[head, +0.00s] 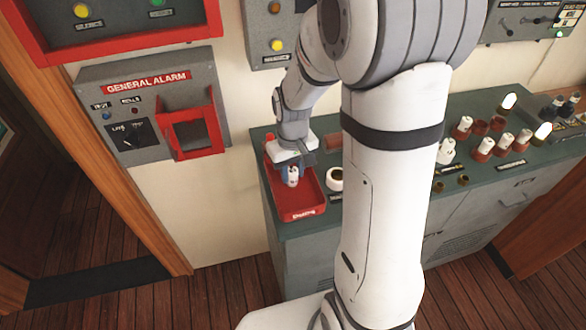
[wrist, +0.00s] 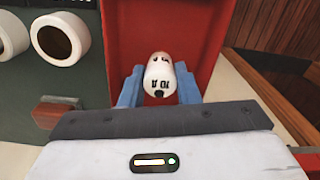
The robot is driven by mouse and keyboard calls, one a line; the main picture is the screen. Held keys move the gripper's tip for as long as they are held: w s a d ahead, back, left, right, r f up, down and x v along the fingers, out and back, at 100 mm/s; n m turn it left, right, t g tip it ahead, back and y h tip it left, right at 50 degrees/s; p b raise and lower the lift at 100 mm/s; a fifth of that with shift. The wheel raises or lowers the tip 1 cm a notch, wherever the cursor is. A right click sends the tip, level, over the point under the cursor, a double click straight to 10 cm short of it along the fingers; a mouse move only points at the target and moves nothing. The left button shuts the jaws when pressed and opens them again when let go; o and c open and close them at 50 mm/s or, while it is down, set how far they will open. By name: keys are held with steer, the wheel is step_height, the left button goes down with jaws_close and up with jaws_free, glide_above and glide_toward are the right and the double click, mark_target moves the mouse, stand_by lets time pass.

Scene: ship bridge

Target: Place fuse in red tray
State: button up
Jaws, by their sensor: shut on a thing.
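The fuse (wrist: 161,78) is a small white cylinder with black print, seen in the wrist view between the two blue fingers of my gripper (wrist: 160,88). The fingers are shut on it. In the head view my gripper (head: 292,172) holds the fuse (head: 292,181) over the red tray (head: 306,208), at the left end of the green cabinet top. The tray also fills the middle of the wrist view (wrist: 205,45). I cannot tell whether the fuse touches the tray floor.
A white ring-shaped holder (head: 335,180) stands just right of the tray. Several white and red fuses (head: 480,148) stand farther right on the cabinet top (head: 460,210). The general alarm box (head: 150,110) is on the wall at left. The wooden floor (head: 220,305) in front is clear.

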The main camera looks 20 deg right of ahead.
mark_target(293, 170)
steer(key=shift+s, duration=0.1)
steer(key=o, duration=0.5)
steer(key=shift+f, duration=0.2)
steer(key=o, duration=0.5)
steer(key=shift+r, duration=0.1)
step_height(293, 170, up, 11)
steer(key=shift+s+d+r+m+t+b, duration=0.1)
steer(key=shift+s+r+m+t, duration=0.35)
steer(key=shift+s, duration=1.95)
steer(key=shift+s+d+r+m+t+b, duration=0.1)
steer(key=shift+s+r+m+t, duration=0.4)
steer(key=shift+s, duration=1.85)
steer(key=shift+s+d+r+m+t+b, duration=0.15)
steer(key=shift+s+r+t, duration=0.55)
steer(key=shift+s, duration=1.7)
steer(key=shift+a, duration=0.1)
